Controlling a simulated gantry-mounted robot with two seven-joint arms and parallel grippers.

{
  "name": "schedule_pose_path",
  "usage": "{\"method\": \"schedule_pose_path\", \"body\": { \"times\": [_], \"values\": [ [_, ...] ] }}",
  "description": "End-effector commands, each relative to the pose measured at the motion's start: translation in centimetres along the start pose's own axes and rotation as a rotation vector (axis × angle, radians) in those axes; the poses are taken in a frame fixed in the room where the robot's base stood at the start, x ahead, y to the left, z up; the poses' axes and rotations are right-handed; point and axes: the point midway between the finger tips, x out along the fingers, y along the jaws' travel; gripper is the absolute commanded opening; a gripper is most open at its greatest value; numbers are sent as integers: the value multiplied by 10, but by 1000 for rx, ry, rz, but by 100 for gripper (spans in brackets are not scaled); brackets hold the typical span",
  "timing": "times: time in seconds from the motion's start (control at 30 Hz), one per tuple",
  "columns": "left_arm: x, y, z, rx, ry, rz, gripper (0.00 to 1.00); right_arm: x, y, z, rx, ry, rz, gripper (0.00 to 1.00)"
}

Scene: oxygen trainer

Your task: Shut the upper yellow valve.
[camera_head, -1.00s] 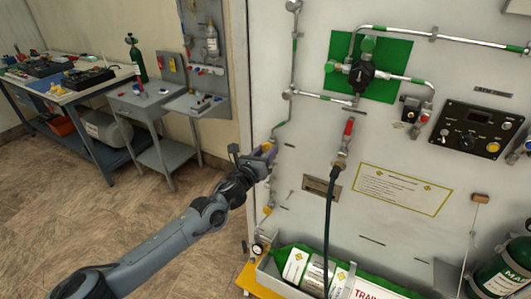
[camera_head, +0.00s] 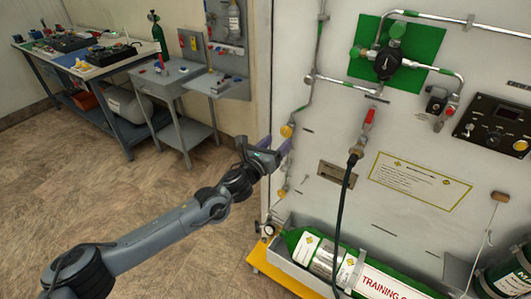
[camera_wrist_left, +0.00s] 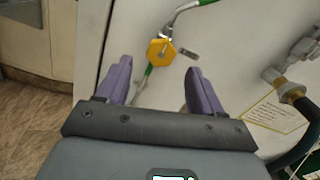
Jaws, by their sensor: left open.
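The upper yellow valve (camera_head: 287,131) is a small yellow knob on a thin pipe near the left edge of the white panel. In the left wrist view the yellow knob (camera_wrist_left: 161,52) is faceted and lies beyond the fingertips, near the middle between them. My left gripper (camera_head: 278,151) is open and empty, just below the knob in the head view and apart from it. Its two purple fingers (camera_wrist_left: 160,76) show in the wrist view. A lower yellow valve (camera_head: 281,193) sits further down the same edge. Whether the upper valve is open or shut cannot be told. My right gripper is not in view.
A red-handled valve (camera_head: 369,116) with a black hose hangs to the right. A green cylinder (camera_head: 300,243) lies in a tray at the panel's foot. A grey side table (camera_head: 170,76) stands left, with open floor in front.

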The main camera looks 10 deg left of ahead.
Motion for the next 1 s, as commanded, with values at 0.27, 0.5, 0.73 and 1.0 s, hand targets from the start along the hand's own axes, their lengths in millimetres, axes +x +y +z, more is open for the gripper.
{"method": "schedule_pose_path", "body": {
  "times": [0.27, 0.5, 0.73, 1.0],
  "values": [
    [-41, 0, 1, 0, 1, 0, 67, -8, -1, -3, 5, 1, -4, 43],
    [-59, 0, 1, 0, -1, 0, 67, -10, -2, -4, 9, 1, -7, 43],
    [-62, 0, 1, 0, -1, 0, 67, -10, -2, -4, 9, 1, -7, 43],
    [-62, 0, 0, 0, 0, -1, 67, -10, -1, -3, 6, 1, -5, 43]
  ]
}}
